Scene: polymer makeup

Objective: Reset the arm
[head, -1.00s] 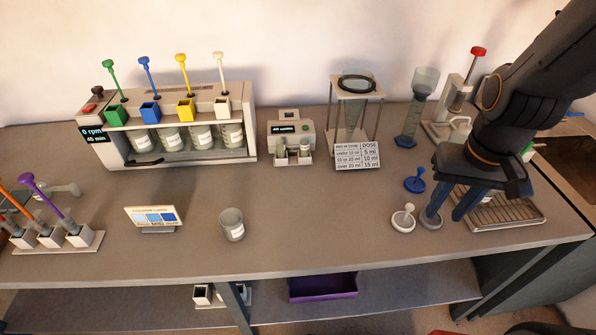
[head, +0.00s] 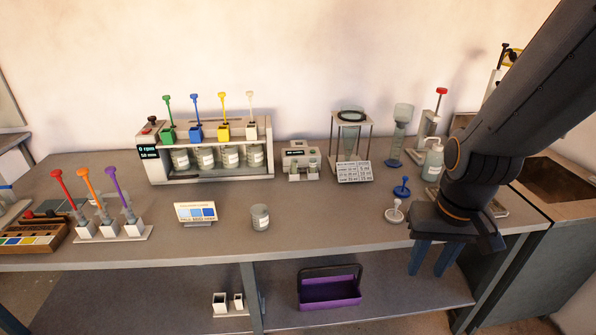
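My gripper (head: 432,259) hangs at the right, with its two blue fingers pointing down. The fingers are apart, with a gap between them and nothing held. In the picture they lie over the front edge of the bench (head: 330,237) and the shelf below. My dark arm comes in from the upper right. A white round-based stopper (head: 395,212) and a blue one (head: 402,188) stand on the bench just left of the gripper. The bench surface behind my wrist is hidden.
A stirrer with jars (head: 215,174) and a small beaker (head: 260,218) stand on the bench. A funnel stand (head: 352,138), a tall cylinder (head: 398,135) and a pump bottle (head: 433,163) are at the back right. A purple caddy (head: 330,290) sits on the lower shelf. The front middle bench is clear.

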